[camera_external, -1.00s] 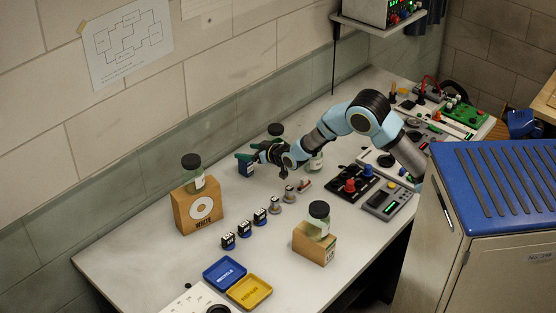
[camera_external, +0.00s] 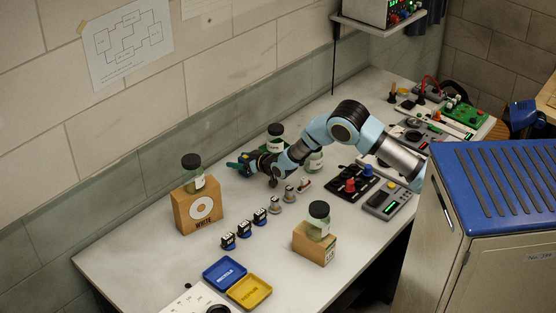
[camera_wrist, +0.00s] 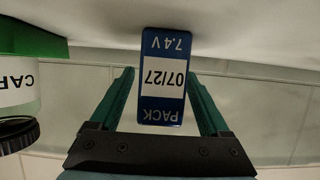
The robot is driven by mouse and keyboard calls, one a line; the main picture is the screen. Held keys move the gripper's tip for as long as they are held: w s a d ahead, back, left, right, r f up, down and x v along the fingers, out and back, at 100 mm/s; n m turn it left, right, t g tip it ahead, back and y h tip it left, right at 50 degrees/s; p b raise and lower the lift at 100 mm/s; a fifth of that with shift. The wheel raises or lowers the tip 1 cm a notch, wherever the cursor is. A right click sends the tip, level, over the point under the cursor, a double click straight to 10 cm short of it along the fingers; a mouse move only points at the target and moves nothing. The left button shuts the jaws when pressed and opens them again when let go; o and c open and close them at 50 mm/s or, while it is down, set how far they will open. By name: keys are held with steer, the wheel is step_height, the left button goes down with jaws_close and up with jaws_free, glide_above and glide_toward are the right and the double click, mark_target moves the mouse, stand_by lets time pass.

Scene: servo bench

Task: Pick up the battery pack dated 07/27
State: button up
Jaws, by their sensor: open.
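The battery pack (camera_wrist: 163,76) is a blue block with a white label reading PACK, 07/27 and 7.4V. It appears upside down in the wrist view. My gripper (camera_wrist: 162,82) is open, with one green finger on each side of the pack and a visible gap on both sides. In the external view my gripper (camera_external: 240,166) is low over the back of the bench. The pack is mostly hidden by the gripper there, and I cannot make it out clearly.
A jar with a white label (camera_wrist: 15,84) stands close on the left in the wrist view. In the external view, jars (camera_external: 275,140) (camera_external: 315,160) stand near my arm. A wooden block (camera_external: 198,207), small components and blue and yellow trays (camera_external: 249,292) are toward the front.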

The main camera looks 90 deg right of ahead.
steer(key=shift+c, duration=0.2)
jaws_close()
stand_by(0.3)
